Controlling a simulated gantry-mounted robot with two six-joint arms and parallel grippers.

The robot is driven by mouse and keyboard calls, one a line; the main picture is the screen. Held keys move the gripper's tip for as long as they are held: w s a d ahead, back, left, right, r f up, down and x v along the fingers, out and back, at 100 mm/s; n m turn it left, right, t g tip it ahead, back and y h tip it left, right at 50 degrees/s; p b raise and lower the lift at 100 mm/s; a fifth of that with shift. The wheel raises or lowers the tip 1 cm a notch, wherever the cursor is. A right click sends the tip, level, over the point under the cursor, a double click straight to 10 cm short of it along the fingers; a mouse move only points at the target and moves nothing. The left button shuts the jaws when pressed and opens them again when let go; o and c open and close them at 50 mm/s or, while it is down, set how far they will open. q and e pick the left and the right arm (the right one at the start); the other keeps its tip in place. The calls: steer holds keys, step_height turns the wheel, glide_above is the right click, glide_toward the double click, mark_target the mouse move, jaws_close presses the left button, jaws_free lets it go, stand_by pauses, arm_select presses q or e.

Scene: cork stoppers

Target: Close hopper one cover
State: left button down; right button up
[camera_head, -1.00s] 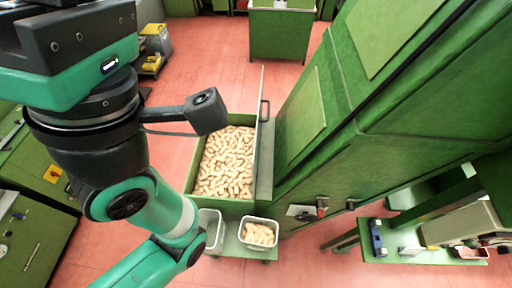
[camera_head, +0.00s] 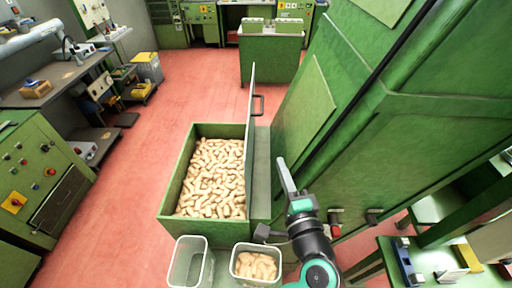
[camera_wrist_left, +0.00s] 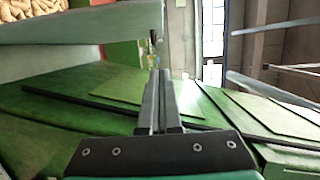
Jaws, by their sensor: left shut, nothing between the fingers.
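The hopper (camera_head: 181,181) is a green open-topped box full of pale corks (camera_head: 212,175). Its cover (camera_head: 250,125) stands upright, edge-on, along the hopper's right side, with a dark handle (camera_head: 259,105) on its right face. The hopper is open. My left gripper (camera_head: 284,170) is to the right of the cover and nearer the camera than the handle, beside the tall green machine. Its fingers are together and empty, also in the left wrist view (camera_wrist_left: 160,76), apart from the handle. My right gripper is out of view.
The tall green machine (camera_head: 400,140) bounds the right side. Two bins, one empty (camera_head: 190,262) and one with corks (camera_head: 256,265), stand before the hopper. A bench (camera_head: 432,262) is at lower right. Red floor (camera_head: 120,190) is clear on the left.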

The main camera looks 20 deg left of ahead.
arm_select(q)
steer(key=w+a+p, duration=0.3)
steer(key=w+a, duration=0.3)
steer(key=a, duration=0.4)
steer(key=shift+w+r, duration=0.2)
steer(key=shift+w, duration=0.05)
